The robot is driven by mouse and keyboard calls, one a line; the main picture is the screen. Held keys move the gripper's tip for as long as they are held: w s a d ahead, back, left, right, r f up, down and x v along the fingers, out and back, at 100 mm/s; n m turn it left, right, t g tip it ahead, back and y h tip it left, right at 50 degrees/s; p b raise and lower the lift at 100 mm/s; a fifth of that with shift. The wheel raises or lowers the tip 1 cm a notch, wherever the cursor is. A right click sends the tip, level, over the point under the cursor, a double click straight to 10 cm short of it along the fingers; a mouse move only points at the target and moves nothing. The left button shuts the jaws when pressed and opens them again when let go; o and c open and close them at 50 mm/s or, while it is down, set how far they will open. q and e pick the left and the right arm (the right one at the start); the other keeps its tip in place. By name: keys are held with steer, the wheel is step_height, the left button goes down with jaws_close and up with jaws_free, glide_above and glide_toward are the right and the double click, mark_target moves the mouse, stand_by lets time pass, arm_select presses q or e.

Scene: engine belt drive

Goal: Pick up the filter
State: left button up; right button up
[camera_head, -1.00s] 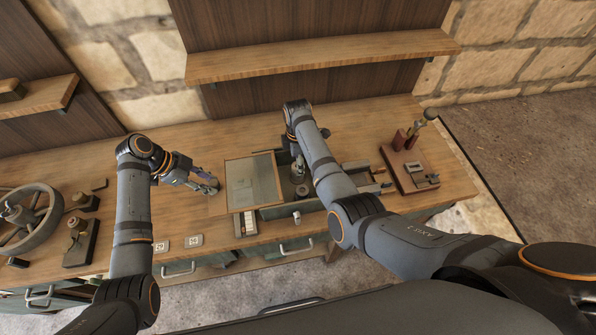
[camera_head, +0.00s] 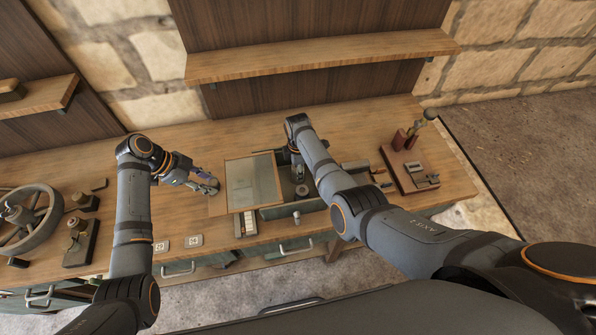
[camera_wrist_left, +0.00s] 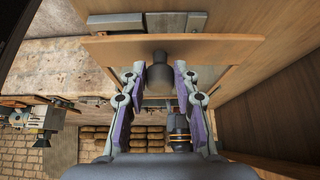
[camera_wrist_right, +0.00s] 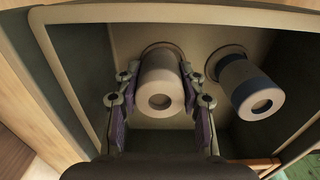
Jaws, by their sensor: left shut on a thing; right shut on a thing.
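A pale cylindrical filter (camera_wrist_right: 161,88) with a round hole in its end stands in the compartment in the right wrist view. My right gripper (camera_wrist_right: 159,74) has its fingers on both sides of this filter and is shut on it. The filter is still in the compartment. A second filter (camera_wrist_right: 252,88), pale with a dark band, stands to its right, apart from the fingers. My left gripper (camera_head: 211,184) is shut on a dark round knob (camera_wrist_left: 160,72) on a flat wooden-edged lid (camera_wrist_left: 205,42). In the head view the lid (camera_head: 250,180) stands left of the open compartment.
A red-brown stand (camera_head: 408,168) is at the right of the bench, a spoked wheel (camera_head: 38,222) at the left. A shelf (camera_head: 320,58) runs above the back. The bench behind the lid is clear.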

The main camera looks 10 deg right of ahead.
steer(key=c, duration=0.5)
steer(key=shift+o, duration=0.2)
step_height(320, 180, up, 13)
steer(key=shift+f, duration=0.15)
arm_select(q)
steer(key=d+p, duration=0.1)
steer(key=d, duration=1.2)
steer(key=shift+d, duration=0.35)
steer(key=o, duration=1.2)
steer(key=shift+c, duration=0.2)
steer(key=shift+a, duration=0.1)
arm_select(e)
steer(key=shift+a+r, duration=0.15)
steer(key=shift+r, duration=0.45)
